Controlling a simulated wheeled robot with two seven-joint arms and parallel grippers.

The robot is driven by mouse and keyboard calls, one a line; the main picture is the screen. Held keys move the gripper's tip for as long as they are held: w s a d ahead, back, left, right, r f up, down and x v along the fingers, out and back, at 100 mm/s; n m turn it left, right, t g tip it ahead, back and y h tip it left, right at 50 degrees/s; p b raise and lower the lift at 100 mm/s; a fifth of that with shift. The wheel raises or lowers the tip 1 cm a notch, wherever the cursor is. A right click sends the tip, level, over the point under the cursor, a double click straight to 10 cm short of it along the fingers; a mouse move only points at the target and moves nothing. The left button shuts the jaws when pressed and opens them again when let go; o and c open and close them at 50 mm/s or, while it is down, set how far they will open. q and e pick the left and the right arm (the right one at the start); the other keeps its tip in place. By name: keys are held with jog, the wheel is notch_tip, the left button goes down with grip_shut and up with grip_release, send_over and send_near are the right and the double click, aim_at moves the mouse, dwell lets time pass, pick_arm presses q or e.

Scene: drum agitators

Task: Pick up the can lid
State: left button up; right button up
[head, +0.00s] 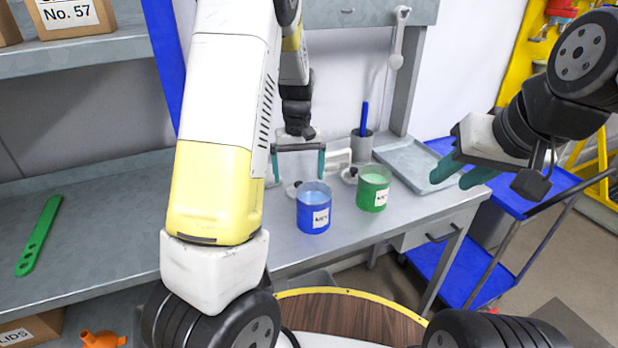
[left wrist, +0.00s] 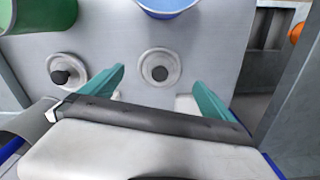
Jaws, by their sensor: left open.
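Two white round can lids with black knobs lie flat on the grey bench. In the left wrist view, one lid (left wrist: 146,70) is behind the blue can and the other (left wrist: 60,78) is behind the green can. In the head view they are partly hidden behind the blue can (head: 313,214) and the green can (head: 372,190). My left gripper (head: 298,163) is open and empty above the bench behind the blue can. In the left wrist view its teal fingertips (left wrist: 158,80) frame the lid behind the blue can, without visible contact. My right gripper (head: 461,174) is open and empty at the right.
A grey cup (head: 361,147) with a blue-handled tool stands at the back. A metal tray (head: 412,166) lies right of it. A blue cart (head: 515,196) stands beyond the bench's right end. A green tool (head: 39,236) lies at the left on an otherwise clear surface.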

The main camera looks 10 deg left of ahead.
aim_at(299, 182)
pick_arm(q)
jog(key=shift+f, duration=2)
jog(key=c, duration=1.4)
jog(key=shift+r, duration=0.1)
jog(key=shift+c, duration=0.2)
